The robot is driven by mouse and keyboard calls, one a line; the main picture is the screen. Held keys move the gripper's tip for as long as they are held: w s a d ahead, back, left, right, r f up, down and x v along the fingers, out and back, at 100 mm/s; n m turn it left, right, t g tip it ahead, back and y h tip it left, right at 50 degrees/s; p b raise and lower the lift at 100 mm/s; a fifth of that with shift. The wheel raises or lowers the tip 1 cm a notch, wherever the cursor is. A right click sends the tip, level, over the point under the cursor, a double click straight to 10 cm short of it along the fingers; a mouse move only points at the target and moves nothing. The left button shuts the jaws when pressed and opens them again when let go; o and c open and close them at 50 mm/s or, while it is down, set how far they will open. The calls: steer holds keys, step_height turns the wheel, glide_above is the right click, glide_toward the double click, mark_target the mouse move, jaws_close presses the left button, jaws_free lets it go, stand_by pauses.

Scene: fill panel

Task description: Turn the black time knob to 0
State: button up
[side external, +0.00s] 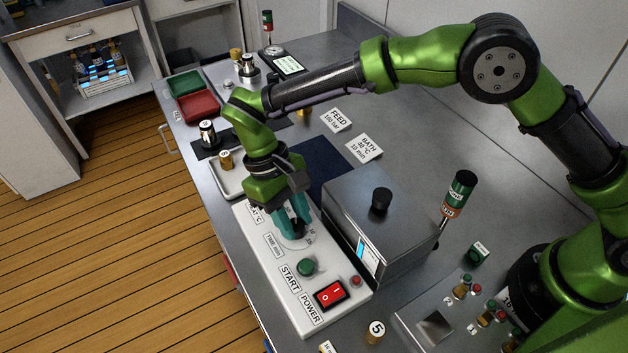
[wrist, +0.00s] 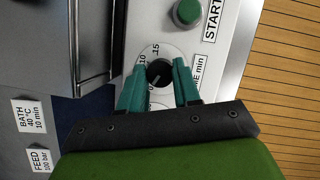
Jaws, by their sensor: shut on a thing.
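The black time knob (wrist: 158,71) sits on a round white dial on the control panel (side external: 331,307), beside the "TIME min" label (side external: 272,245). In the wrist view the dial marks 10 and 15 show around it. My gripper (wrist: 160,76) has its two teal fingers on either side of the knob, shut on it. In the side external view my gripper (side external: 293,222) reaches down onto the panel and its fingers hide most of the knob. I cannot read clearly which mark the knob points at.
A green START button (side external: 307,266) and a red power switch (side external: 331,293) lie nearer the panel's front end. A grey metal box (side external: 376,215) stands close beside the panel. A tray with a small brass-coloured weight (side external: 226,160) is just behind.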

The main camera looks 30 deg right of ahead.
steer(key=shift+n, duration=0.5)
steer(key=o, duration=1)
steer(key=shift+o, duration=0.2)
steer(key=shift+r, duration=0.1)
steer(key=v, duration=1.1)
steer(key=shift+a+r, duration=0.3)
steer(key=shift+r, duration=0.05)
steer(key=shift+w, duration=0.15)
